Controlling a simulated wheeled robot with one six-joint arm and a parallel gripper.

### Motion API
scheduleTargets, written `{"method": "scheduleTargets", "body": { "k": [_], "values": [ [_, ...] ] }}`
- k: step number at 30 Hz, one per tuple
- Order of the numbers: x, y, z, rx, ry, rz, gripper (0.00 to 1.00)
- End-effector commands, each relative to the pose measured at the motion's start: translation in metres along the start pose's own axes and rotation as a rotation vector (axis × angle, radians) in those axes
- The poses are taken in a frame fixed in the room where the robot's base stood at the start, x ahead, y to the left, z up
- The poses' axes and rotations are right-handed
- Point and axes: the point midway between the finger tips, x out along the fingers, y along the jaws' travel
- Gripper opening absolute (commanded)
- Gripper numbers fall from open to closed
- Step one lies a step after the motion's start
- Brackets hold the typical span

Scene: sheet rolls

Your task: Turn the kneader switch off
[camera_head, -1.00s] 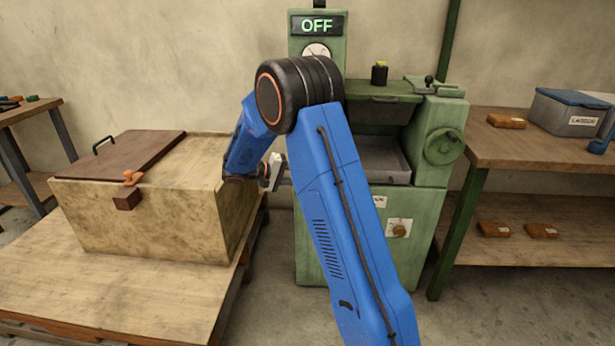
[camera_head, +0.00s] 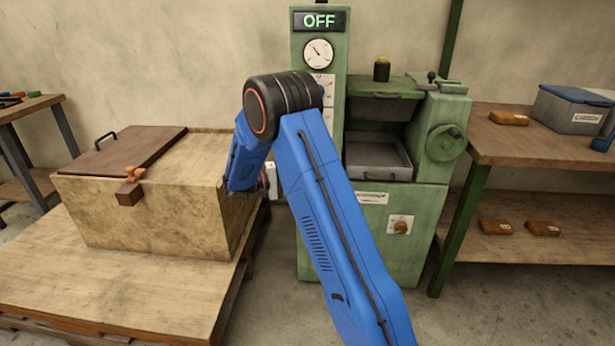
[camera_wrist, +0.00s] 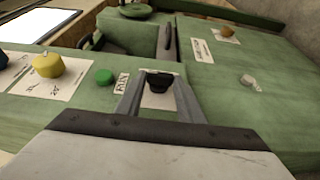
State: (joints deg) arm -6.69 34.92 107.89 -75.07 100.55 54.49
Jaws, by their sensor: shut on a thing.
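The green machine (camera_head: 375,235) stands in the middle of the head view, and its display (camera_head: 319,20) reads OFF in green. In the wrist view, my gripper (camera_wrist: 160,84) has its two fingers on either side of a small black switch (camera_wrist: 159,80) on a green panel. The fingers are shut on it. A white label (camera_wrist: 122,84) with partly readable letters is beside the switch. In the head view my blue arm crosses in front of the machine, and my gripper and the switch are mostly hidden.
In the wrist view, a green button (camera_wrist: 104,76) and a yellow knob (camera_wrist: 47,65) sit left of the switch. A wooden chest (camera_head: 150,215) stands at the left in the head view. A shelf table (camera_head: 530,150) is at the right.

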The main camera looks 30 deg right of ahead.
Motion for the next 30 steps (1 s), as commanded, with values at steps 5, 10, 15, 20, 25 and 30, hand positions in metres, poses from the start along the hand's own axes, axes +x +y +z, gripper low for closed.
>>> {"method": "scheduleTargets", "body": {
  "k": [5,10,15,20,25,30],
  "values": [
    [0.0,-0.001,0.001,-0.003,-0.002,-0.001,0.44],
    [0.0,-0.001,0.001,-0.002,-0.001,-0.001,0.53],
    [-0.001,-0.001,0.001,-0.001,-0.001,-0.001,0.53],
    [-0.011,-0.001,0.0,-0.001,0.001,-0.001,0.53],
    [-0.04,-0.001,0.0,-0.001,0.002,-0.001,0.53],
    [-0.074,-0.001,0.0,-0.001,0.002,-0.002,0.53]
  ]
}}
